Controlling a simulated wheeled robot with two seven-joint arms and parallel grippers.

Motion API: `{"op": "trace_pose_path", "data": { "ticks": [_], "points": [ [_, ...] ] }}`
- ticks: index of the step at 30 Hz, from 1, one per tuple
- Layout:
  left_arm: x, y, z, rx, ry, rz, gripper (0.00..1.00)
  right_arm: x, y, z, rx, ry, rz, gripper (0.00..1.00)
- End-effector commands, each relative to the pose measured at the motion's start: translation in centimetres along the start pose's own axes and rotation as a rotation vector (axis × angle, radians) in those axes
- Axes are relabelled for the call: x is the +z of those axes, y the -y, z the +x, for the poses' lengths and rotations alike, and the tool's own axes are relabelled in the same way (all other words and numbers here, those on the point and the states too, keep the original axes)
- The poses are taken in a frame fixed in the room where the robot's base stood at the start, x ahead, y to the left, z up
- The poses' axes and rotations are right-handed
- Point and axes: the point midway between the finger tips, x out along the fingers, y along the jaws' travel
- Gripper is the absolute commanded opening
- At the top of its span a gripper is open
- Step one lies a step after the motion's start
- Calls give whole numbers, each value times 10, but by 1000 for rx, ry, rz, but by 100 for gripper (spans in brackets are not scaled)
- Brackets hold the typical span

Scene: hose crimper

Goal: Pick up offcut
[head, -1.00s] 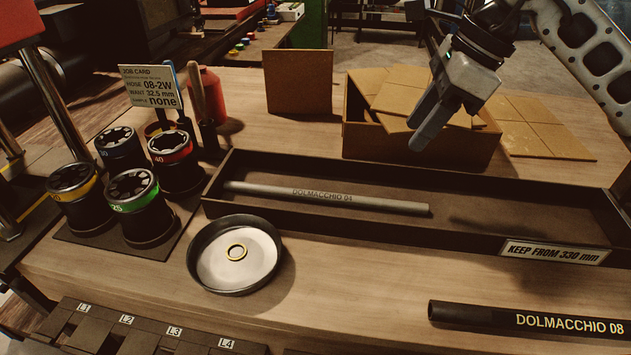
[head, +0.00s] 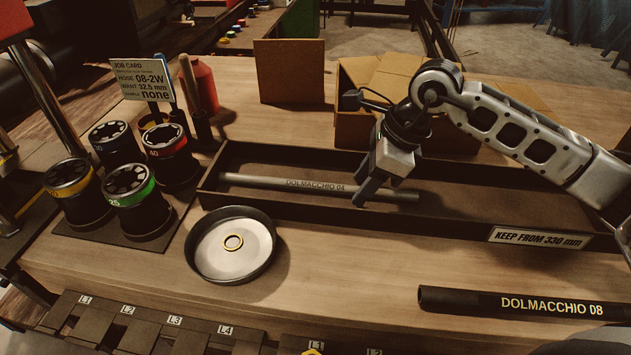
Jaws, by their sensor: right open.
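The offcut (head: 285,184) is a thin grey hose marked DOLMACCHIO 04. It lies lengthwise in the long dark tray (head: 455,220) labelled KEEP FROM 330 mm. My right gripper (head: 371,196) points down over the tray, with its fingers at the right part of the offcut. Its jaws are open. One finger overlaps the hose in the picture; I cannot tell whether it touches it. The hose's right end shows just right of the fingers. My left gripper is not in view.
A black DOLMACCHIO 08 hose (head: 520,302) lies in front of the tray. Several crimp dies (head: 137,200) stand at left beside a job card (head: 143,82). A cardboard box (head: 357,133) stands behind the tray.

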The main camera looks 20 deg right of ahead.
Motion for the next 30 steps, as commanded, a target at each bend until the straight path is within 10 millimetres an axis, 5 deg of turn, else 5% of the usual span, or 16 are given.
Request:
{"op": "trace_pose_path", "data": {
  "ticks": [7,11,12,23,30],
  "points": [
    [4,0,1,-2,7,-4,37,0,0,2,-1,0,0,39],
    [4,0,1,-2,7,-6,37,0,0,2,-1,0,0,2],
    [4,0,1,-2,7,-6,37,0,0,2,-1,0,0,0],
    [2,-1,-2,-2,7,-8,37,2,0,-2,-2,2,0,0],
    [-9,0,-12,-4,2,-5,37,12,0,-26,-3,4,-1,0]
  ]
}}
